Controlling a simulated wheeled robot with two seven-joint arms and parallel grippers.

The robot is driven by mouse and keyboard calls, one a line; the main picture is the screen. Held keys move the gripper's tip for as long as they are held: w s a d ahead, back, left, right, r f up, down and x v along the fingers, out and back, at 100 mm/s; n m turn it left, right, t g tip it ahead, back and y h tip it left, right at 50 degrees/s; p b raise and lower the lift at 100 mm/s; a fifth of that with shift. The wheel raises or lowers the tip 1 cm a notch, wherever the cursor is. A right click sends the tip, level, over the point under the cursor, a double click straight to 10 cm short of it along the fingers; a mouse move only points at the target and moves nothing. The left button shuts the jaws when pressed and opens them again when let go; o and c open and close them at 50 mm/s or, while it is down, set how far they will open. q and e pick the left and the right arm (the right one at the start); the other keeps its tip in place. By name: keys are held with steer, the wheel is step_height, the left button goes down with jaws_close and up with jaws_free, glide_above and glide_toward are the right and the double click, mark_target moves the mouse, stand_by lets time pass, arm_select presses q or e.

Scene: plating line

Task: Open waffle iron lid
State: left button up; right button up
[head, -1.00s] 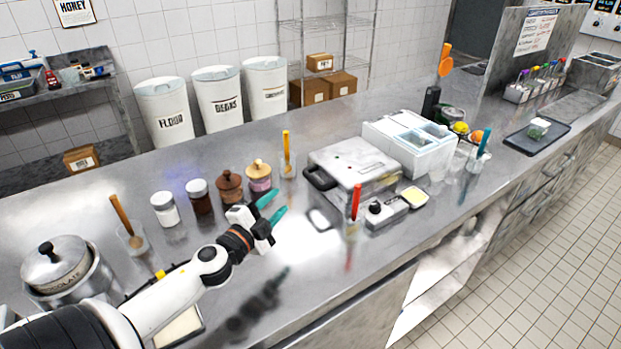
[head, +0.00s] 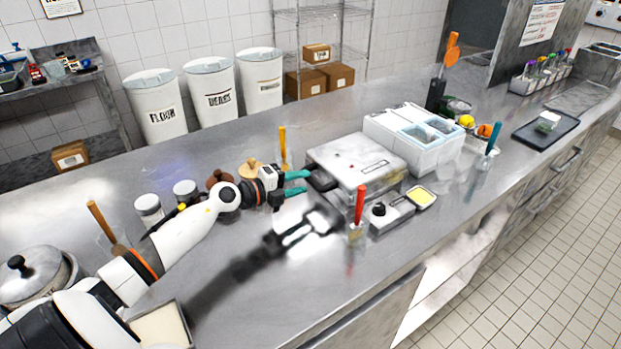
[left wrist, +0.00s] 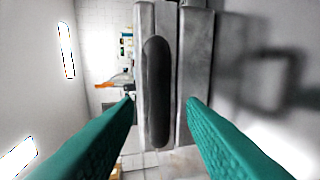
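The waffle iron (head: 357,162) stands on the steel counter with its pale grey lid shut. Its dark handle (head: 322,181) sticks out on the left side, towards my left gripper. My left gripper (head: 298,182) is open, its teal fingers pointing at the handle. In the left wrist view, the dark handle (left wrist: 157,92) stands between the two spread teal fingers (left wrist: 160,100), nearer the left one. I cannot tell whether either finger touches it. My right gripper is not in view.
A red-handled tool in a clear cup (head: 357,235) and a control box with a knob (head: 391,213) stand in front of the iron. A white bin unit (head: 412,137) is behind it. Jars and an orange-handled tool (head: 283,150) stand near my left arm.

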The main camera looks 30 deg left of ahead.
mark_target(308, 181)
arm_select(q)
steer(key=shift+x, duration=2)
steer(key=shift+c, duration=0.6)
jaws_close()
steer(key=shift+r, duration=0.1)
